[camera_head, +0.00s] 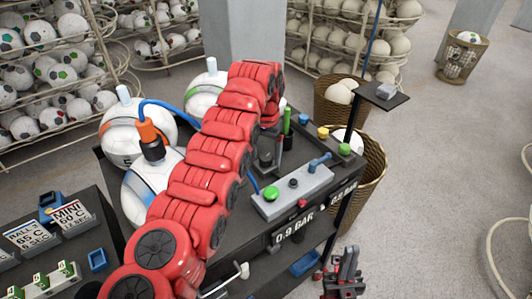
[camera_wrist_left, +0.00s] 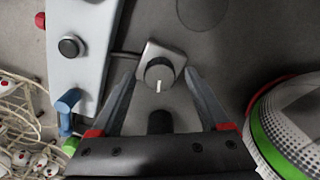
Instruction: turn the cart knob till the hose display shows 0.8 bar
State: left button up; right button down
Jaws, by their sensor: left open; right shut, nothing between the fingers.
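The knob (camera_wrist_left: 160,72) is round and dark with a white pointer line, on a small pale square base. In the left wrist view it lies between the parted fingers of my left gripper (camera_wrist_left: 161,82), with visible space on both sides. In the head view my left gripper (camera_head: 268,155) is low over the cart (camera_head: 250,232), and my red arm hides the knob. A display on the cart front (camera_head: 293,231) reads 0.9 BAR. Another label on the cart's right side (camera_head: 344,192) is too slanted to read surely. My right gripper (camera_head: 342,272) is shut and empty, beside the cart front.
A grey control box (camera_head: 292,192) with a green button, black button and blue lever sits on the cart. White balls (camera_head: 125,128) crowd the cart's left side. Wicker baskets (camera_head: 372,165) stand behind right. A signed table (camera_head: 60,258) is at left.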

aim_at(266, 157)
pick_arm(q)
jog(key=shift+r, duration=0.45)
notch_tip(266, 157, up, 2)
jog(key=shift+p, duration=0.3)
notch_tip(266, 157, up, 14)
jog(key=p, duration=1.4)
jog(key=shift+r+p, duration=0.25)
jog(key=shift+p, duration=0.05)
jog(key=shift+f, duration=0.1)
